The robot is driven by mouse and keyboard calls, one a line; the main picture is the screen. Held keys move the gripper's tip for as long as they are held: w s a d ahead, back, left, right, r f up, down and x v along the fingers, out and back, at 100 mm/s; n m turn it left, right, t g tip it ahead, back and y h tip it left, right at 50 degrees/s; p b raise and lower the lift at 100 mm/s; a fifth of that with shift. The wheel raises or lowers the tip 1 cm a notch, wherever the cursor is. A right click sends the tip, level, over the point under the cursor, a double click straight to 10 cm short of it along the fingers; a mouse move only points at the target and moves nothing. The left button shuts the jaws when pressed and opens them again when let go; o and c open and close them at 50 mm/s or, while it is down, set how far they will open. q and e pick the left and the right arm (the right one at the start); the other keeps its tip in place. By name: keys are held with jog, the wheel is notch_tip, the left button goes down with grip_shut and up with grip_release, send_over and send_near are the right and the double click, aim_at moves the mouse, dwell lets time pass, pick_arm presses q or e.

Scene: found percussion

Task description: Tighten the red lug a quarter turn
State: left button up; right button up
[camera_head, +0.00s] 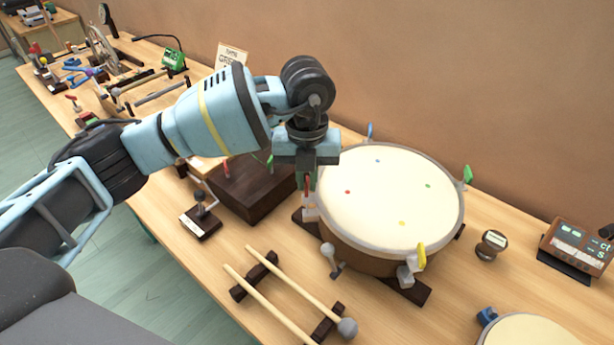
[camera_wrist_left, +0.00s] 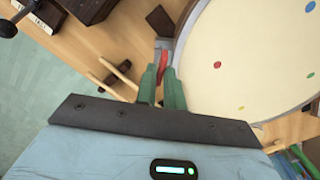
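The red lug (camera_head: 307,186) is a small upright red key on the left rim of the drum (camera_head: 400,197), which has a cream head with coloured dots. My left gripper (camera_head: 309,180) points down over it from above. In the left wrist view the two green fingers (camera_wrist_left: 163,75) stand close together, with the red lug (camera_wrist_left: 163,60) between their tips and no clear gap beside it. The fingers partly hide the lug. The other lugs are blue (camera_head: 370,131), green (camera_head: 468,174), yellow (camera_head: 421,256) and whitish (camera_head: 329,254). My right gripper is not in view.
A dark wooden box (camera_head: 252,188) stands left of the drum. Two mallets (camera_head: 300,284) lie on dark rests in front. A small knob (camera_head: 491,245) and a display box (camera_head: 580,246) are at the right. Another drum (camera_head: 530,332) is at the lower right.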

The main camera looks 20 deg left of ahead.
pick_arm(q)
grip_shut()
jog(key=shift+m, duration=0.3)
jog(key=shift+a+r+m+p, duration=0.1)
jog(key=shift+m+p, duration=0.3)
jog(key=shift+m, duration=0.8)
jog(key=m, duration=1.4)
jog(key=shift+w+a+m, duration=0.15)
jog(key=shift+m, duration=0.15)
jog(key=shift+o, duration=2.3)
grip_release()
